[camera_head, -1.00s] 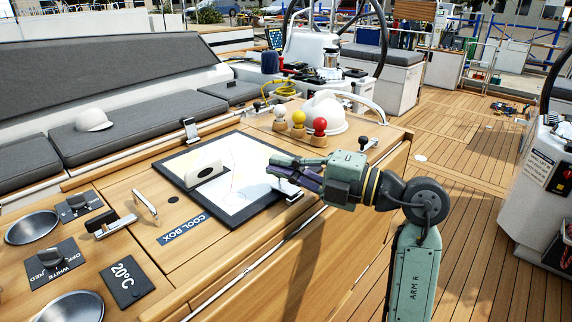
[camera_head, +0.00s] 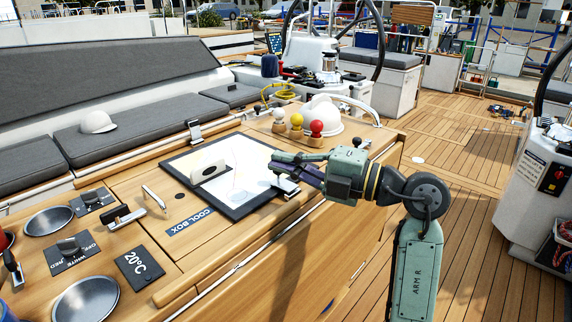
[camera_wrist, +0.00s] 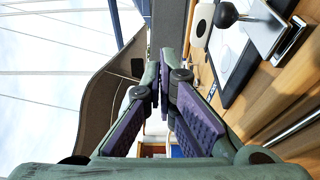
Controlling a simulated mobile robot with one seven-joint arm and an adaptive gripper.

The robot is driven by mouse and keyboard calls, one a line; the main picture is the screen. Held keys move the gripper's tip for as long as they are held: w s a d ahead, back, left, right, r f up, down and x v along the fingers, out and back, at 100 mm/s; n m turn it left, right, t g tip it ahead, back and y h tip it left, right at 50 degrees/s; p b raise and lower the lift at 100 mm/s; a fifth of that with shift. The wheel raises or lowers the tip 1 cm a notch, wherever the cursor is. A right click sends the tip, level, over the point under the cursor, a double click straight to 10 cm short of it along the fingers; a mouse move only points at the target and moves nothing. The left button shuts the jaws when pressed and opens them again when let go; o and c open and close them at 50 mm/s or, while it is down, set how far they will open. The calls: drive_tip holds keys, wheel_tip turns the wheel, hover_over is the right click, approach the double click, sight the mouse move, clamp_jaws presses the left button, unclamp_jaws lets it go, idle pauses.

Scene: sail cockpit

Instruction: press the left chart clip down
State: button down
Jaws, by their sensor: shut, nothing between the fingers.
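The chart board (camera_head: 239,217) has a black border and a white chart, with a white oval-holed object (camera_head: 208,172) on it. One metal clip (camera_head: 195,131) stands tilted up behind the board's upper left edge. Another metal clip (camera_head: 287,188) is at the board's right edge, partly behind my gripper (camera_head: 274,166). In the wrist view, a metal clip (camera_wrist: 265,28) with a black ball knob (camera_wrist: 227,15) shows at the upper right, beside the fingers. My gripper (camera_wrist: 163,84) is shut and empty, above the right side of the board; contact with the clip cannot be told.
White, yellow and red knobs (camera_head: 316,128) stand beyond the board. A hinged handle (camera_head: 154,198), a latch (camera_head: 121,217), switches and round metal bowls (camera_head: 86,300) lie left. Grey cushions (camera_head: 150,120) line the back. The wooden deck (camera_head: 460,200) at right is open.

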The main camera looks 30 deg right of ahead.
drive_tip(key=s+d+r+b, duration=0.2)
drive_tip(key=s+d+r, duration=0.3)
drive_tip(key=r, duration=0.1)
drive_tip(key=shift+s+d+b, duration=0.2)
drive_tip(key=shift+s+b, duration=0.1)
drive_tip(key=shift+s, duration=0.05)
